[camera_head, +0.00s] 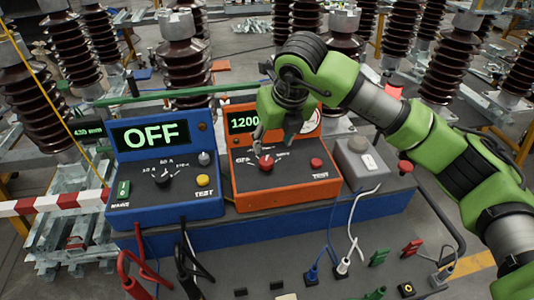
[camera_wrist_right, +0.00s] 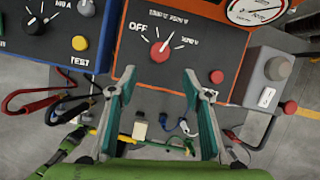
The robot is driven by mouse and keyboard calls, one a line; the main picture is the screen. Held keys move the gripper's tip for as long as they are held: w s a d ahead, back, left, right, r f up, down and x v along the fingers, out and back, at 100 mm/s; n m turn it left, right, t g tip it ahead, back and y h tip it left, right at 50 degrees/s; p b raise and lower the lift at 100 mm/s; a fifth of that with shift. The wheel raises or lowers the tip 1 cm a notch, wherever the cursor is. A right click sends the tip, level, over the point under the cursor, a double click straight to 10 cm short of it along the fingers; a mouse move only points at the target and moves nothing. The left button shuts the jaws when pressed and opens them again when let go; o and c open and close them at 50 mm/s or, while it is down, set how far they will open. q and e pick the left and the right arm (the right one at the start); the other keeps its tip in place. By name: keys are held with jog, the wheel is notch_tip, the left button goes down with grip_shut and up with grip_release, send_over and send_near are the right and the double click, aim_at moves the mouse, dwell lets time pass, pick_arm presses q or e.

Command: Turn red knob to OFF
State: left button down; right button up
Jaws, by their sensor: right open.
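The red knob (camera_head: 266,162) sits on the sloped black face of the orange test box (camera_head: 240,193). In the right wrist view the red knob (camera_wrist_right: 158,51) is ahead of the fingertips, and its white mark seems to point up and right, away from the OFF label at its upper left. My right gripper (camera_head: 274,138) hangs above the orange box near the knob. In the wrist view the right gripper (camera_wrist_right: 158,80) is open and empty, its fingers apart on either side of the knob's line. My left gripper is out of view. My right arm partly hides the lit display reading 1200.
A blue box (camera_head: 150,210) with an OFF display and black knob stands left. A red button (camera_head: 316,164) is right of the red knob. Cables and plugs lie in front; tall brown insulators stand behind.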

jog(key=p, duration=0.2)
send_over(266, 161)
jog(key=s+d, duration=0.1)
jog(key=s, duration=0.1)
jog(key=f, duration=0.5)
jog(key=shift+s+f, duration=0.2)
jog(key=p+x, duration=0.1)
jog(key=x, duration=0.3)
jog(key=shift+w+a+f+p, duration=0.1)
jog(key=shift+w+f+p, duration=0.05)
jog(key=shift+f+p, duration=0.15)
jog(key=shift+w+f, duration=0.1)
jog(key=shift+f, duration=0.1)
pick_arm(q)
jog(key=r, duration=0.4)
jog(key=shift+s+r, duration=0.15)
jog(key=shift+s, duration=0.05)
pick_arm(e)
jog(key=c, duration=1.1)
